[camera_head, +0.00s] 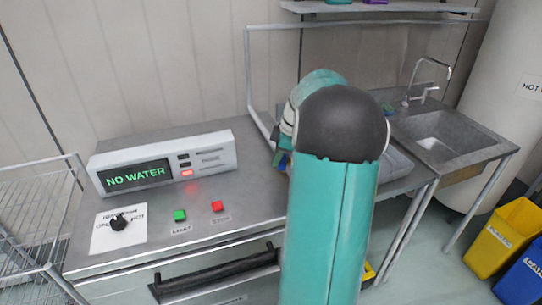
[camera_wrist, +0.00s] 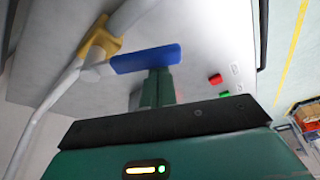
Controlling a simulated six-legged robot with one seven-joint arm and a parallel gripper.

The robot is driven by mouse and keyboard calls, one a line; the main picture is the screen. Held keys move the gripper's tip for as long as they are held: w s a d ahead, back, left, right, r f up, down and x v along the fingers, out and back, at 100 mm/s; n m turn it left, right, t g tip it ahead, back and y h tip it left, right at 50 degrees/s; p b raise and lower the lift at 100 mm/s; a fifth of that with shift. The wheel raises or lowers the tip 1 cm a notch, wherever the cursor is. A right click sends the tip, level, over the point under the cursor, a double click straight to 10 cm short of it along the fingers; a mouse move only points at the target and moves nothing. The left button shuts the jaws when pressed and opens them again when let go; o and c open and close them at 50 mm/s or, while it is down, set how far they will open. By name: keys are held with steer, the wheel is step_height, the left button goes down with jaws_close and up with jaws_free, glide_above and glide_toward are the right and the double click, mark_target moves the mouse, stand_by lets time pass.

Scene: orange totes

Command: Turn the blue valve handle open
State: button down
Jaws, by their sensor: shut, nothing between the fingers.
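The blue valve handle (camera_wrist: 147,59) shows in the wrist view as a flat bar lying nearly level across the picture. Its left end meets a pale pipe with a yellow fitting (camera_wrist: 102,38). My gripper (camera_wrist: 160,78) is shut and empty. Its green fingertips are at the handle's lower edge in the picture, overlapping or very close to it; I cannot tell if they touch. In the head view, my teal arm hides most of the valve area, and I cannot make out the handle clearly there.
A grey box reading "NO WATER" (camera_head: 139,176) stands on the steel counter (camera_head: 255,190). A green button (camera_head: 179,215), a red button (camera_head: 217,206) and a black knob (camera_head: 119,222) are in front. A sink (camera_head: 440,135) is at right. A wire rack (camera_head: 30,215) stands at left.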

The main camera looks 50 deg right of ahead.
steer(key=s+n, duration=0.1)
steer(key=n, duration=0.1)
steer(key=s+d+n+y, duration=0.1)
steer(key=n, duration=0.1)
steer(key=shift+s+d+g, duration=0.2)
steer(key=shift+d+g, duration=0.1)
steer(key=shift+g, duration=0.1)
steer(key=shift+s+d, duration=0.25)
steer(key=shift+s, duration=0.05)
steer(key=shift+s+d, duration=0.1)
steer(key=shift+d, duration=0.05)
